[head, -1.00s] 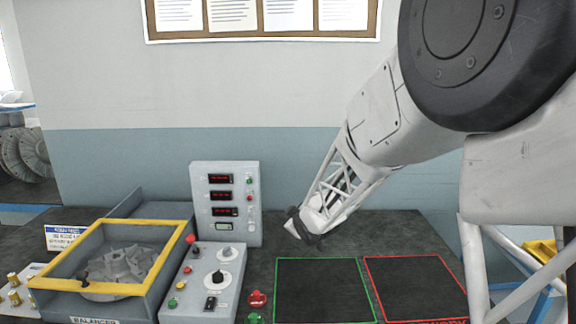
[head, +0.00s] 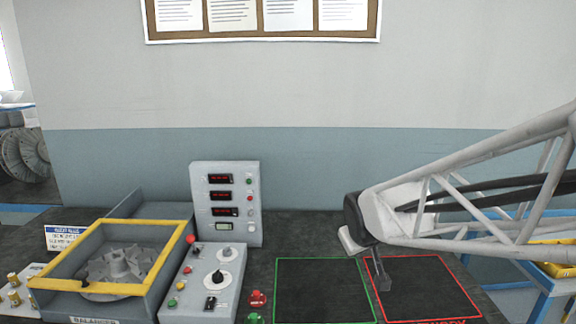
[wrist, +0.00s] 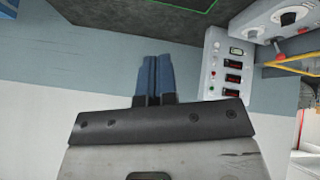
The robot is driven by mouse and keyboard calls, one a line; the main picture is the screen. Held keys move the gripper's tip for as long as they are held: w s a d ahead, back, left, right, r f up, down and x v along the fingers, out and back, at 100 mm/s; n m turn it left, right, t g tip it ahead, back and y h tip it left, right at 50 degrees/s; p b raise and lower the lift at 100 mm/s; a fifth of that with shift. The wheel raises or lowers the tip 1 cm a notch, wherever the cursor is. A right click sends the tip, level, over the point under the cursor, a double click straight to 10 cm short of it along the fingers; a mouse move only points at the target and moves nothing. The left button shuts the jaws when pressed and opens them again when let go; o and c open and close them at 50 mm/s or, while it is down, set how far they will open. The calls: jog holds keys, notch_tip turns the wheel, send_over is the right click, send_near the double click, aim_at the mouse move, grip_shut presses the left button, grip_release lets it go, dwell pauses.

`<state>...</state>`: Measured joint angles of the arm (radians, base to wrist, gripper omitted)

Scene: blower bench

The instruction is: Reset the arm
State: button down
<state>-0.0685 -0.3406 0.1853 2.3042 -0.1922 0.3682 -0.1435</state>
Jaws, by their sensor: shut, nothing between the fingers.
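My gripper (head: 380,276) is at the right in the head view, over the red-outlined square (head: 440,285) near its border with the green-outlined square (head: 315,290). Its fingers point down and are shut with nothing between them. In the wrist view the shut fingers (wrist: 154,78) lie side by side, with the wall and the display panel behind them. How high the fingertips are above the bench is hard to tell.
A balancer box with a yellow frame (head: 100,222) holds a grey impeller (head: 118,264) at the left. Beside it are a control box (head: 200,285) and an upright display panel (head: 226,205). Red (head: 257,299) and green (head: 254,319) knobs lie near the green-outlined square, which is clear.

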jog(key=s+d+m+g, duration=0.3)
jog(key=s+m+g, duration=0.1)
jog(key=s, duration=2)
jog(key=shift+g, duration=0.3)
jog(key=c, duration=1.8)
grip_release()
jog(key=shift+f, duration=0.1)
